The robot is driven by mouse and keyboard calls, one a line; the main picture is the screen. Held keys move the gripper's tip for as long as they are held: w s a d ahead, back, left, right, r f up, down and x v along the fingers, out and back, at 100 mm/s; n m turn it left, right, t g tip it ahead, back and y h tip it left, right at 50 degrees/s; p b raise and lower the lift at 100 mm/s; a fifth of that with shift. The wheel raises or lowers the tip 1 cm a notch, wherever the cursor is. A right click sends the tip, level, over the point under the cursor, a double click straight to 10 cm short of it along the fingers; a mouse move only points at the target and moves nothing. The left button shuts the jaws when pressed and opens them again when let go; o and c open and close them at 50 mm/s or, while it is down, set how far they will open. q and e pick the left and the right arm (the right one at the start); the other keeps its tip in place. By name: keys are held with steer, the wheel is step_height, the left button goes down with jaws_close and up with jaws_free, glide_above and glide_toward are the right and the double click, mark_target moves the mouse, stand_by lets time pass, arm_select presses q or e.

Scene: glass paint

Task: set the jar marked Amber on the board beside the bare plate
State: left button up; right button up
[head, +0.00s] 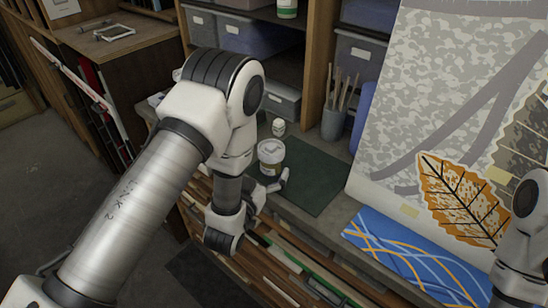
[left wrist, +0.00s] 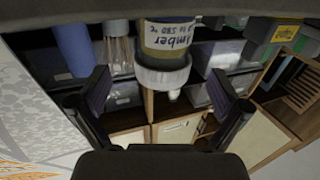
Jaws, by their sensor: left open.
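In the head view a pale-lidded jar (head: 271,153), apparently the same one, stands upright at the left part of a dark green mat (head: 316,182). My left gripper (head: 270,184) is open just in front of it. In the left wrist view its fingers (left wrist: 160,80) are spread to both sides of the jar's lid, with no visible grip. I cannot make out a bare plate. My right gripper is out of view.
A small white bottle (head: 278,127) and a grey cup of brushes (head: 333,122) stand behind the jar. A blue sheet with orange curves (head: 415,262) lies to the right, below a large leaf-patterned panel (head: 425,90). The green mat's right part is clear.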

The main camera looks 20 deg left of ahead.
mark_target(266, 159)
arm_select(q)
steer(key=w+r+p, duration=0.1)
steer(key=w+p, duration=0.1)
steer(key=shift+w+a+r+p, duration=0.1)
steer(key=shift+w+r+p, duration=0.2)
steer(key=shift+r+p, duration=0.1)
steer(key=w, duration=0.1)
steer(key=w+f, duration=0.1)
steer(key=w, duration=0.1)
steer(key=shift+w+f+p, duration=0.15)
steer(key=shift+f+p, duration=0.05)
steer(key=shift+p, duration=0.1)
steer(key=shift+r, duration=0.1)
steer(key=c, duration=1.6)
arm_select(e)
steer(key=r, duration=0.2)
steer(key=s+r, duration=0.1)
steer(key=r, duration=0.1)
